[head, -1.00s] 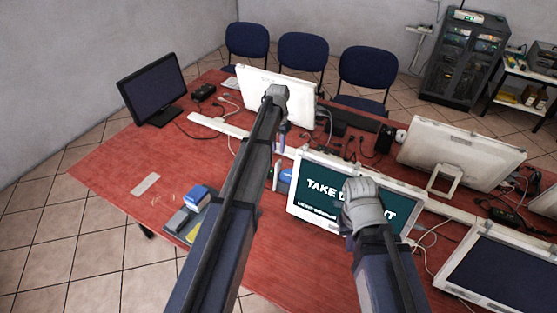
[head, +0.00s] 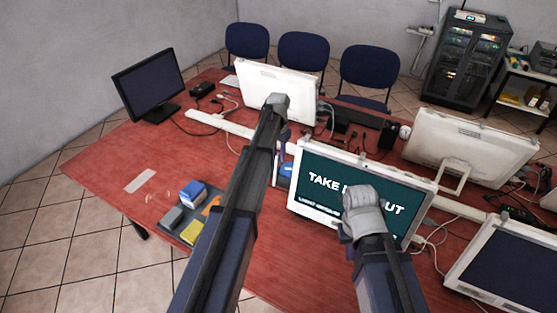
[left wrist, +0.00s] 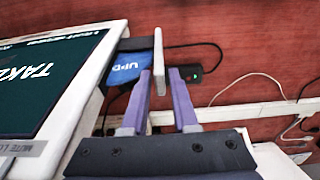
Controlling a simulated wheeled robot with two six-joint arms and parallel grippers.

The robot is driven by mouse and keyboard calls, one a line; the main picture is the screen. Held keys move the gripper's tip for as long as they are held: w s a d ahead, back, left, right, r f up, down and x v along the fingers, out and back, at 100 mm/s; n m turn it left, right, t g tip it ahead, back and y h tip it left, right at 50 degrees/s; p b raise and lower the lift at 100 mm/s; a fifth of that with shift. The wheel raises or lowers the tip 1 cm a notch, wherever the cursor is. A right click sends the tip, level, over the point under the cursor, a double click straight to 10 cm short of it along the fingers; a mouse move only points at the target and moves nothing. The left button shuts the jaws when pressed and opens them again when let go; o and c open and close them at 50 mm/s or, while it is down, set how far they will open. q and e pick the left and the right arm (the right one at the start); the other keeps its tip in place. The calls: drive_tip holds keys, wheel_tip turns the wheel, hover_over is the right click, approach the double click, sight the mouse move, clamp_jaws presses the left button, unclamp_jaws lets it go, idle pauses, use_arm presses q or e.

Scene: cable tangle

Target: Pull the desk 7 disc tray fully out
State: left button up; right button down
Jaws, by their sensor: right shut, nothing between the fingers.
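A white-framed monitor (head: 318,215) on the red desk reads "TAKE … OUT" in the head view; my right arm covers the middle word. Its edge also shows in the left wrist view (left wrist: 72,115). Beside it a blue piece marked "UPD" (left wrist: 128,66) lies in or against a dark unit. A thin pale slab (left wrist: 158,62), seemingly the disc tray's edge, stands between the purple fingers of my left gripper (left wrist: 160,95). A gap shows on the right finger's side, so the jaws are open around it. My right gripper (head: 362,212) is before the screen, its fingers hidden.
Other monitors stand on the desk, one dark at left (head: 148,82) and one white-backed at right (head: 470,150). Cables and a white strip (head: 225,124) run along the middle. A blue box (head: 193,193) sits front left. The left desk surface is mostly clear.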

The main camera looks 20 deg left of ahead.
use_arm(q)
drive_tip(key=shift+c, duration=0.2)
clamp_jaws()
idle(1.3)
